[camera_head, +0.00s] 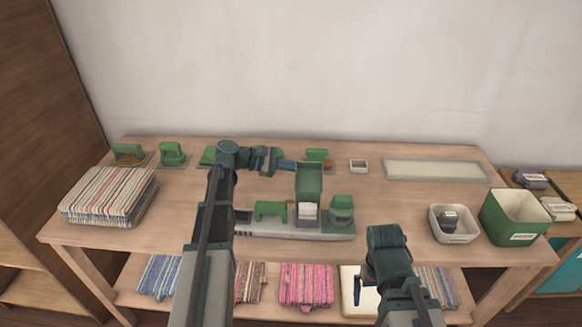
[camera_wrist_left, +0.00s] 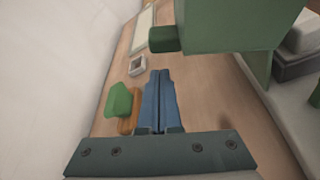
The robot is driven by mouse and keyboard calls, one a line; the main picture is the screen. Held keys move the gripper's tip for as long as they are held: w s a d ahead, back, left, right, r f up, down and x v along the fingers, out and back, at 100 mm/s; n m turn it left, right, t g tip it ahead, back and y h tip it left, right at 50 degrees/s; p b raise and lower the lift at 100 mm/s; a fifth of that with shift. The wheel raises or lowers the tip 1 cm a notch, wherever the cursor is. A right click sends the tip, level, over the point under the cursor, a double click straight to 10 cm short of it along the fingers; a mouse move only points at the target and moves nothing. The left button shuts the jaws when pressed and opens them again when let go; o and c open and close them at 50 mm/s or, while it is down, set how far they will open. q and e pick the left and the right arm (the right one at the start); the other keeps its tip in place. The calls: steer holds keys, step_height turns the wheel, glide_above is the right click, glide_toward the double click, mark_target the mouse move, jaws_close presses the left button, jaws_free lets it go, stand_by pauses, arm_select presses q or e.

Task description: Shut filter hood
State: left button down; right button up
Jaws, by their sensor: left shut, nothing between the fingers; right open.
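The green filter hood (camera_head: 309,180) stands raised at the back of a long pale machine base (camera_head: 295,233) on the table. In the left wrist view the hood (camera_wrist_left: 230,25) fills the upper right, with a small dark green tab (camera_wrist_left: 165,39) on its side. My left gripper (camera_head: 287,165) is shut and empty, behind and left of the raised hood. Its blue fingers (camera_wrist_left: 160,100) are together in the wrist view and look apart from the hood. My right gripper (camera_head: 358,290) is open, low at the table's front edge, partly hidden by its arm.
A white block (camera_head: 307,211) and green parts (camera_head: 270,209) sit on the base. Striped rugs (camera_head: 108,195) are stacked at left. A cream bin (camera_head: 454,224) and green bin (camera_head: 514,217) stand at right. Small green-handled tools (camera_head: 172,153) line the back.

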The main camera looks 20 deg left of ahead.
arm_select(q)
steer(key=shift+s+d+r+p, duration=0.1)
steer(key=shift+s+r+p, duration=0.25)
steer(key=shift+r, duration=0.25)
steer(key=shift+s+d+r+p, duration=0.1)
steer(key=shift+s+r+p, duration=0.2)
steer(key=shift+r, duration=0.25)
arm_select(e)
step_height(320, 180, up, 2)
steer(key=shift+r, duration=0.15)
